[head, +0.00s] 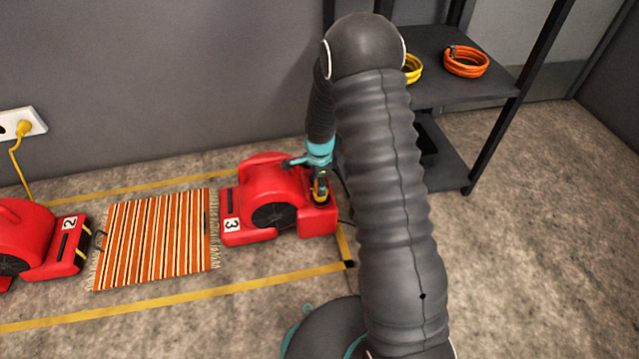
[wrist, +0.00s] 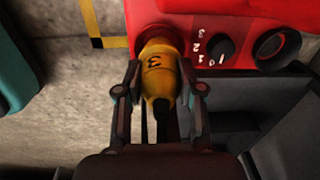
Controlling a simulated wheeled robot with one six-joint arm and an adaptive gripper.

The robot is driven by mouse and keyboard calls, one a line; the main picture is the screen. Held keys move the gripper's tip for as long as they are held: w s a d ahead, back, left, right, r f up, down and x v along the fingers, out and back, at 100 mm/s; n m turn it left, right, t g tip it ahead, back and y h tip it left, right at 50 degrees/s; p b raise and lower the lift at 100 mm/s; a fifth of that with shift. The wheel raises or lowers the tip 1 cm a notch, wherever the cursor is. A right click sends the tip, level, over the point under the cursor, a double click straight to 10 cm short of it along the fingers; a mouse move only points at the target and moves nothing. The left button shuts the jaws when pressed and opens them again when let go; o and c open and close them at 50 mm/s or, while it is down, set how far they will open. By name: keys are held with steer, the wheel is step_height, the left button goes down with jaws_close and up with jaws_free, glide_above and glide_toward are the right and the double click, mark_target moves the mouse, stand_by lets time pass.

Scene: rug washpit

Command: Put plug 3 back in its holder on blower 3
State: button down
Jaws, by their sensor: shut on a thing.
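Plug 3 (wrist: 160,75) is yellow with a dark 3 on it. My gripper (wrist: 160,92) is shut on it, one finger on each side, in the wrist view. The plug's far end meets the red housing of blower 3 (wrist: 190,12); I cannot tell how deep it sits in the holder, which is hidden behind the plug. In the head view, blower 3 (head: 232,225) stands on the floor by the wall, and my gripper (head: 320,188) is over its right end with the yellow plug partly hidden.
A dial (wrist: 219,48) marked with numbers and a round dark socket (wrist: 276,45) lie right of the plug. A striped rug (head: 155,240) and blower 2 (head: 30,240) are to the left. A dark shelf (head: 440,70) holds coiled cables (head: 466,61). Yellow floor tape (head: 180,303) runs in front.

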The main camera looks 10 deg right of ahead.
steer(key=shift+f+b, duration=0.7)
steer(key=shift+f, duration=0.4)
steer(key=c, duration=0.6)
jaws_free()
steer(key=shift+c, duration=0.2)
steer(key=shift+r, duration=0.15)
step_height(320, 180, up, 12)
steer(key=shift+s+f, duration=0.1)
steer(key=shift+s, duration=0.05)
